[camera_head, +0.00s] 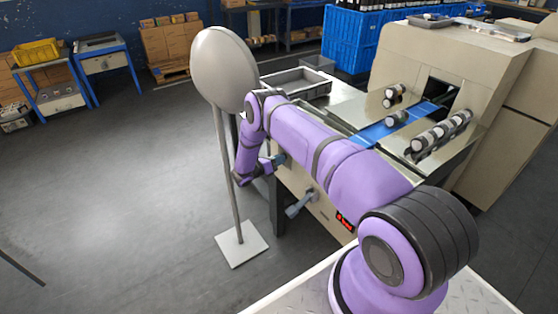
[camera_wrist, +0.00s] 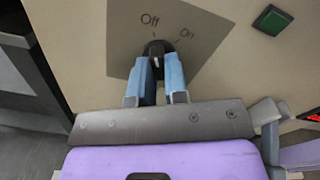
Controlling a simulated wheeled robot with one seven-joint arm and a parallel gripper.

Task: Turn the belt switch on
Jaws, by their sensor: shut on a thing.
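The belt switch (camera_wrist: 157,47) is a dark round knob on a grey plate (camera_wrist: 208,45) on the beige machine front. The plate carries the words "Off" above the knob and "On" to its upper right. My gripper (camera_wrist: 157,62) has its two blue fingers on either side of the knob, shut on it. The fingers hide part of the knob, and I cannot tell which word it points to. In the head view my gripper (camera_head: 277,161) is at the machine's front side; the switch is hidden there.
A green square button (camera_wrist: 272,19) sits right of the plate. A grey lever (camera_head: 299,205) and a red display (camera_head: 344,220) are lower along the machine front. A tall stand with an oval head (camera_head: 223,70) stands close left of my arm. Open floor lies further left.

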